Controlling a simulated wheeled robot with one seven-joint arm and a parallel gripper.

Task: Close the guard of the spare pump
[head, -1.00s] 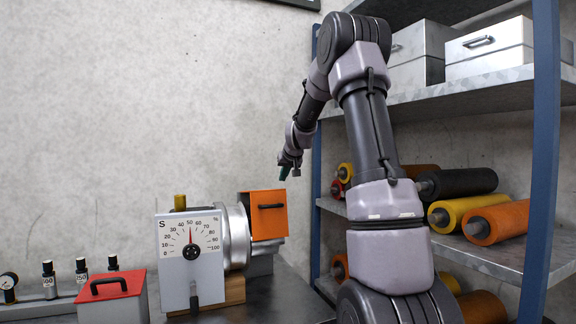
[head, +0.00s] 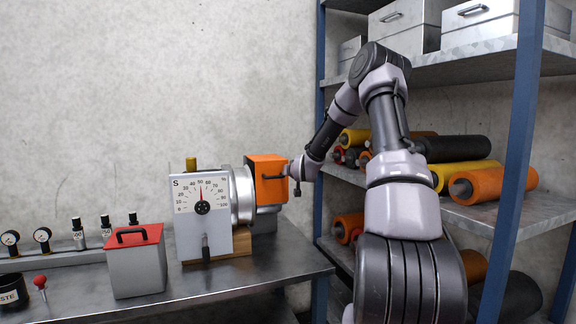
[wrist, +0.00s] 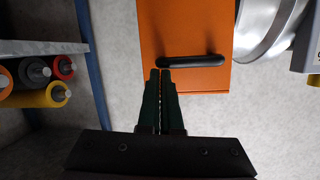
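The spare pump stands on the metal bench, with a white dial plate marked S (head: 203,215) and a silver drum body (head: 242,195). Its orange guard (head: 266,165) is at the drum's right end, with a black bar handle (head: 272,177) on its face. In the wrist view the guard (wrist: 185,25) fills the upper middle, with the handle (wrist: 195,61) across it. My gripper (wrist: 160,72) has its green fingers together, with the tips at the handle's left end; contact is unclear. In the head view my gripper (head: 292,171) is just right of the guard.
A grey box with a red lid (head: 136,260) stands left of the pump. A shelf (head: 480,215) with colored rolls and metal boxes is at right.

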